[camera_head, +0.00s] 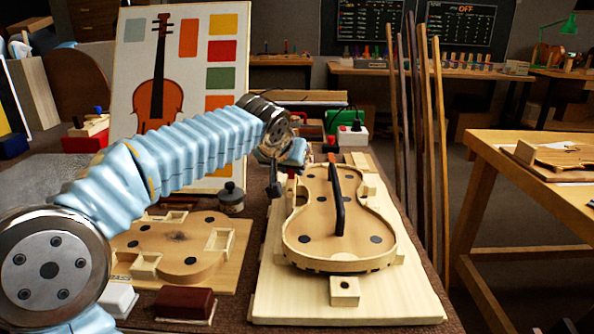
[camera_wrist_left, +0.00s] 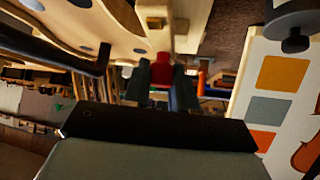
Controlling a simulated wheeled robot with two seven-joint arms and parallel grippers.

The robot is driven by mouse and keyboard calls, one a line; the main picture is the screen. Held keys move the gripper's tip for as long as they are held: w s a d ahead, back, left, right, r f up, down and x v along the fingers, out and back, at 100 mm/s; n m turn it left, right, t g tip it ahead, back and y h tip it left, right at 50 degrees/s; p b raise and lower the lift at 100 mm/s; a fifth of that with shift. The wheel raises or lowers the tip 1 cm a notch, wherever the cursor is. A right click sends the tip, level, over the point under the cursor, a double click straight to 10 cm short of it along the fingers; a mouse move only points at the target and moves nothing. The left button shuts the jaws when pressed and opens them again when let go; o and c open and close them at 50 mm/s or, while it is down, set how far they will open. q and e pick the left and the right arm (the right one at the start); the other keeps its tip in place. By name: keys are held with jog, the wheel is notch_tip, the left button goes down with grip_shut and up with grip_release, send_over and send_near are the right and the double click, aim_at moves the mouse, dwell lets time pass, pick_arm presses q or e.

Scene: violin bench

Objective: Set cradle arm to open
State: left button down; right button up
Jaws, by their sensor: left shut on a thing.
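The cradle (camera_head: 300,292) is a pale wooden board holding a violin body (camera_head: 315,243). The dark cradle arm (camera_head: 337,200) lies lengthwise over the violin body, its far end raised. In the left wrist view a dark bar (camera_wrist_left: 60,52), likely this arm, crosses the violin body at the upper left. My left gripper (camera_head: 274,184) is at the cradle's left side, apart from the dark arm in the head view. Its dark fingers show in the wrist view (camera_wrist_left: 161,90), close together, with a red thing (camera_wrist_left: 161,70) between or behind them. What they grip is unclear. My right gripper is out of view.
A second wooden board with a violin-shaped plate (camera_head: 180,250) lies left of the cradle. A lidded pot (camera_head: 231,197) and a dark red block (camera_head: 184,302) are near it. A violin poster (camera_head: 160,60) stands behind. Upright wooden poles (camera_head: 428,140) stand right of the cradle.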

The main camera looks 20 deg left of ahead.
pick_arm(q)
jog(key=n+y, duration=0.1)
jog(key=n+y+b, duration=0.1)
jog(key=s+a+n+g+b, duration=0.1)
jog(key=shift+a+f+y, duration=0.1)
jog(key=shift+f+y, duration=0.15)
jog(key=shift+y, duration=0.15)
jog(key=shift+s+a+r+n+g+y+b, duration=0.15)
jog(key=shift+n+y, duration=0.1)
jog(key=shift+n, duration=0.3)
jog(key=shift+s+a+f+n+g+y+b, duration=0.1)
jog(key=shift+n+g+y, duration=0.15)
jog(key=shift+n, duration=0.25)
jog(key=shift+s+a+r+n+g+y+b, duration=0.15)
jog(key=shift+n+y, duration=0.15)
jog(key=shift+n, duration=0.25)
jog(key=shift+f, duration=0.15)
jog(key=c, duration=0.9)
grip_release()
jog(key=shift+s+r, duration=0.1)
jog(key=shift+r, duration=0.1)
jog(key=p+v, duration=0.1)
jog(key=v, duration=1.2)
jog(key=shift+s+d+r, duration=0.15)
jog(key=shift+d, duration=0.1)
